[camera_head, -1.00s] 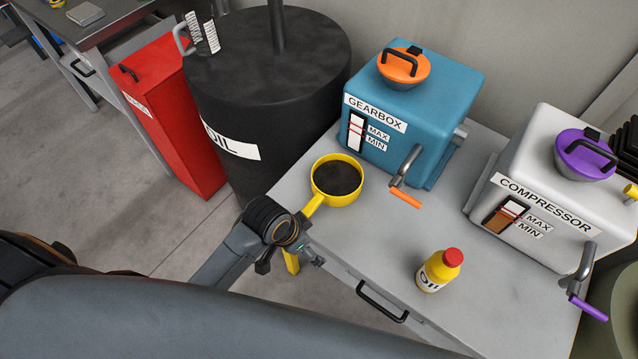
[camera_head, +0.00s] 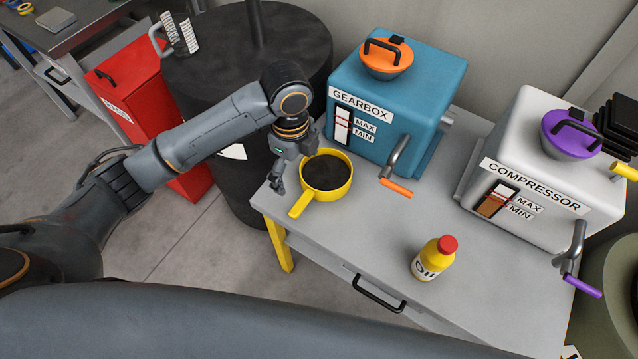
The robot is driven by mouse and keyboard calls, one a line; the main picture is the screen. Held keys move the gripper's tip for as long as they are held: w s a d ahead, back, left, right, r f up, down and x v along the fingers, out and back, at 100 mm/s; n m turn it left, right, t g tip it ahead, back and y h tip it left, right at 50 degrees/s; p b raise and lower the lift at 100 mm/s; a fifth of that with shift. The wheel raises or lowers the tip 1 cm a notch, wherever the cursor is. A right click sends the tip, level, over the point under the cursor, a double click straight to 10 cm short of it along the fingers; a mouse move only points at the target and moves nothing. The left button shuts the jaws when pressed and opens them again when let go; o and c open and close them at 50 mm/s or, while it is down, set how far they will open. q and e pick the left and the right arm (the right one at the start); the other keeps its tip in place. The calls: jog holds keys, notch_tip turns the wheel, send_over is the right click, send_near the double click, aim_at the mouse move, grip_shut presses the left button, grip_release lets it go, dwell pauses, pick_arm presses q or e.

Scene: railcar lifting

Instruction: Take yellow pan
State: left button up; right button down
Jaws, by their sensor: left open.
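The yellow pan (camera_head: 345,187) sits on the grey table (camera_head: 350,235) near its left edge, in front of the gearbox. It holds a dark filling, and its handle (camera_head: 301,205) points down-left toward the table edge. My left gripper (camera_head: 286,180) is open at the left side of the pan, fingers pointing down, just above the handle's root. Whether it touches the pan cannot be told. My right gripper is not in view.
A blue gearbox (camera_head: 400,95) with an orange-handled tap stands behind the pan. A white compressor (camera_head: 540,180) stands to the right. A yellow oil bottle (camera_head: 431,260) stands at the front. A black oil drum (camera_head: 210,85) and red bin (camera_head: 140,95) are left.

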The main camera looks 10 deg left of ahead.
pick_arm(q)
send_over(302, 202)
jog(key=f, duration=0.8)
jog(key=shift+a+f, duration=0.15)
jog(key=shift+a, duration=0.2)
jog(key=shift+d+f+p, duration=0.15)
jog(key=shift+f+p, duration=0.1)
jog(key=shift+f, duration=1.1)
jog(key=shift+d+f+p, duration=0.15)
jog(key=shift+f+p, duration=0.05)
jog(key=shift+f, duration=1.1)
jog(key=c, duration=1.1)
